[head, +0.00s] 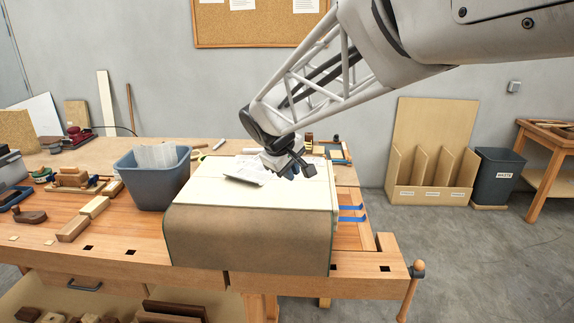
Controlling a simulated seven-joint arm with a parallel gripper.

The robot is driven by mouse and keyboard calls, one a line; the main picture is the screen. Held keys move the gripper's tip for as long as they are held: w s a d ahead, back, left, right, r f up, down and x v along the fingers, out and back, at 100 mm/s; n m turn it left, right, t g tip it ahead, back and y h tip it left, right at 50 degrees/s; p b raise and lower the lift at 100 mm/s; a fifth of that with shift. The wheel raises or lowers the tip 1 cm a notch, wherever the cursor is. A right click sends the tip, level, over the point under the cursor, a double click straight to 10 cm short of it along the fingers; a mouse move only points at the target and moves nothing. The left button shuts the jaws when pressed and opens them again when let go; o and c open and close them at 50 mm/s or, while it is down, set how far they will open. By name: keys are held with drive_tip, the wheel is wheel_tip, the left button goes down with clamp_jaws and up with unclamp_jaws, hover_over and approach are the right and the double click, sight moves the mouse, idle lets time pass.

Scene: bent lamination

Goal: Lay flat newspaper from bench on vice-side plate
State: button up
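My gripper (287,166) is over the back right part of a cream-topped slab (270,205) on the bench. Its fingers are small and dark here, and I cannot tell whether they are open or hold something. White printed sheets (226,168), possibly the newspaper, lie flat at the back of the cream top and run partly behind my gripper. A thin grey piece (243,181) lies on or just above the cream top, left of my gripper. A brown sheet-like face (248,241) hangs down the slab's front. I cannot single out the vice-side plate.
Wooden blocks (83,219) and hand tools lie farther left. Blue strips (352,213) are right of the slab. The vice handle (410,292) sticks out at the bench's front right corner.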

sight(248, 187)
drive_tip(key=w+a+f+n, duration=0.1)
drive_tip(key=w+a, duration=0.1)
drive_tip(key=a, duration=0.3)
drive_tip(key=w+a+f+n+t, duration=0.1)
drive_tip(key=w+a, duration=0.2)
drive_tip(key=a, duration=0.2)
drive_tip(key=w+a+f+n, duration=0.1)
drive_tip(key=w+a, duration=0.1)
drive_tip(key=a, duration=0.3)
drive_tip(key=shift+w+n+t, duration=0.25)
drive_tip(key=shift+n+t, duration=0.05)
drive_tip(key=shift+x, duration=1.3)
drive_tip(key=shift+f, duration=0.1)
drive_tip(key=shift+x, duration=2.5)
drive_tip(key=shift+c, duration=0.2)
clamp_jaws()
